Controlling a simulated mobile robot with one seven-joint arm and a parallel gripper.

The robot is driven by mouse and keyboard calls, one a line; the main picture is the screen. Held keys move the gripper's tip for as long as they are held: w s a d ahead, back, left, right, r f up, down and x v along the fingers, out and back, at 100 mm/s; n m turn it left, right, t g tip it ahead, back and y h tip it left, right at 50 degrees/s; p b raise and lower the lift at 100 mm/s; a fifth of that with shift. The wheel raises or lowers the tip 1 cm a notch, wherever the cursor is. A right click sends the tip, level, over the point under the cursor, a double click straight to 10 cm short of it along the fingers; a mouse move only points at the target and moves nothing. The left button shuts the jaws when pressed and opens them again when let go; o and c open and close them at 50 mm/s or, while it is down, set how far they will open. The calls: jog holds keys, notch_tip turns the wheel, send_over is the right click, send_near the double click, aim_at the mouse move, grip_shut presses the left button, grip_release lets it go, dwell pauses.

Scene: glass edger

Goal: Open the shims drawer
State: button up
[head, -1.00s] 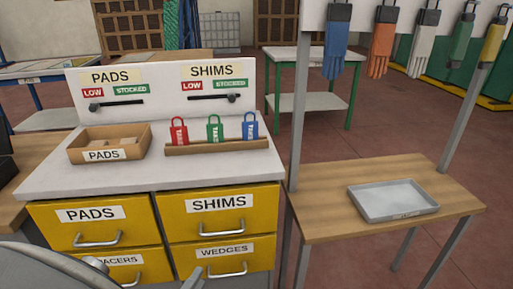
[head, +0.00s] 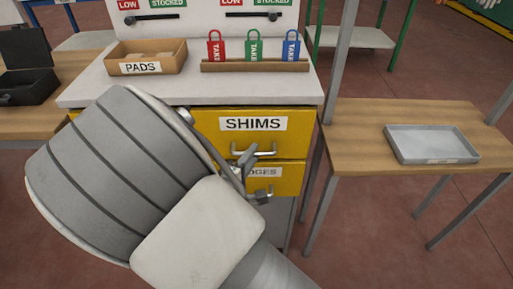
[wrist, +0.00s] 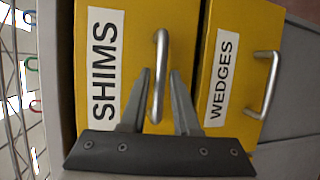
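The shims drawer (head: 211,122) is a yellow front with a white SHIMS label and a silver bar handle; it looks shut in the head view. In the wrist view the drawer front (wrist: 92,15) appears turned sideways, with its handle (wrist: 160,75) upright in the picture. My gripper (wrist: 160,75) is open, one finger on each side of the handle, with gaps visible. In the head view my gripper (head: 245,170) is at the handle, partly hidden by my arm. I cannot tell whether the fingers touch the drawer.
The wedges drawer (wrist: 214,110) with its own handle (wrist: 265,85) is directly below. On the countertop (head: 90,90) stand a PADS box (head: 172,63) and a rack (head: 255,66) of red, green and blue tags. A wooden table (head: 360,115) with a grey tray (head: 432,145) is at right.

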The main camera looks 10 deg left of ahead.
jog(key=shift+w+d+f, duration=0.1)
jog(key=shift+w+d, duration=0.05)
jog(key=shift+w, duration=0.5)
grip_shut()
dwell(1.0)
